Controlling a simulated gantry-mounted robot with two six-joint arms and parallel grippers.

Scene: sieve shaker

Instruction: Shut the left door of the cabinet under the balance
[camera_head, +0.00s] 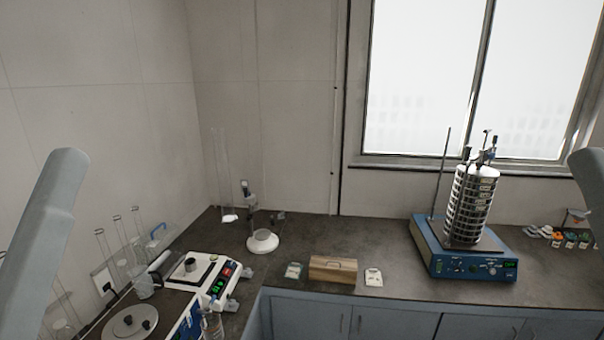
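A white instrument with a lit red and green panel (218,282), which looks like the balance, stands on the left arm of the dark counter. Blue-grey cabinet fronts show under the counter's front edge. Two adjoining doors (311,317) and (385,322) have small handles near their shared edge and look flush. A narrow blue-grey panel (252,324) shows at the inner corner; I cannot tell whether it is a door standing open. The cabinet front directly below the balance is hidden by the counter. Only grey links of my arms show at the left and right edges; neither gripper is in view.
A blue sieve shaker (465,262) with a stacked sieve tower (470,205) stands at right. A wooden box (333,269) lies mid-counter. Glassware (128,240) crowds the left side. A round-plated instrument (130,322) is at lower left. Free counter lies left of the shaker.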

